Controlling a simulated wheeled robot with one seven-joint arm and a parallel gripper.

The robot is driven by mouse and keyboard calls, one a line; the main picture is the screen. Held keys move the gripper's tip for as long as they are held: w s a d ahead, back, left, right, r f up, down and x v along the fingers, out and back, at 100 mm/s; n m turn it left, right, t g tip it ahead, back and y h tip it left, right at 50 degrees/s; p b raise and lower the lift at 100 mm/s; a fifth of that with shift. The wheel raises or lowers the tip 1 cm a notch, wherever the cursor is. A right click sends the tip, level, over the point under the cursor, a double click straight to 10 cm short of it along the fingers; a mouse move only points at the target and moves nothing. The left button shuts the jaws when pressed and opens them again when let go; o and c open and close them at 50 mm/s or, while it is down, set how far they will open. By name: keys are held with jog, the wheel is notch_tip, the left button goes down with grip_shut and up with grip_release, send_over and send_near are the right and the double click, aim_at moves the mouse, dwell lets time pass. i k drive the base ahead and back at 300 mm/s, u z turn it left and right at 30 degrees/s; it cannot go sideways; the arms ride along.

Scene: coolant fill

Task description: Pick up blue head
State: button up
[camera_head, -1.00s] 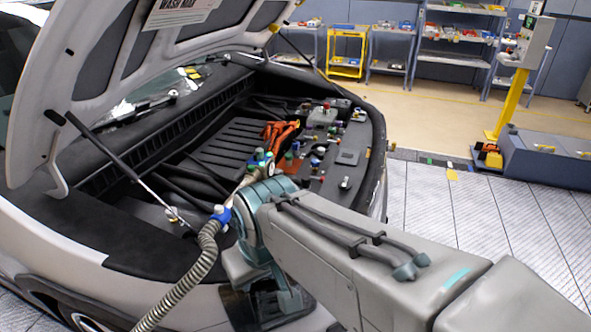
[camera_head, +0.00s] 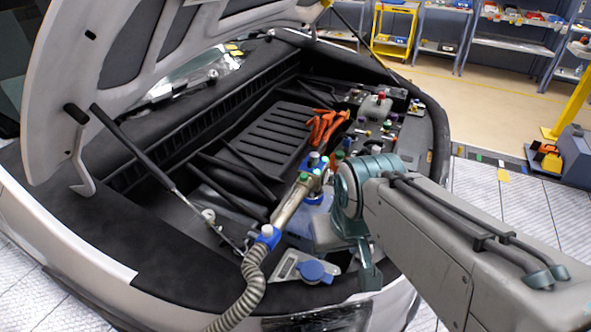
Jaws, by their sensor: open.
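A ribbed grey hose (camera_head: 243,293) rises from the bottom edge to a blue collar (camera_head: 268,236). From there a tan tube (camera_head: 292,201) slants up to a fitting with blue, green and white parts (camera_head: 313,166). A blue round cap (camera_head: 315,270) sits on a pale plate at the car's front edge. I cannot tell which blue part is the blue head. My grey arm reaches in from the right, its teal joint just right of the tan tube. The joint and link hide what lies behind them. My gripper's jaws do not show.
The car's raised hood (camera_head: 120,70) and its strut (camera_head: 130,145) stand at left. The open engine bay holds orange cables (camera_head: 326,126) and several small coloured caps. Shelves (camera_head: 515,45) and a yellow cart (camera_head: 396,28) stand along the back wall.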

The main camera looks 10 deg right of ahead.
aim_at(310, 193)
jog(key=k, duration=0.5)
jog(key=u, duration=3.2)
jog(key=k, duration=1.55)
jog(key=z, duration=1.5)
jog(key=i, duration=0.5)
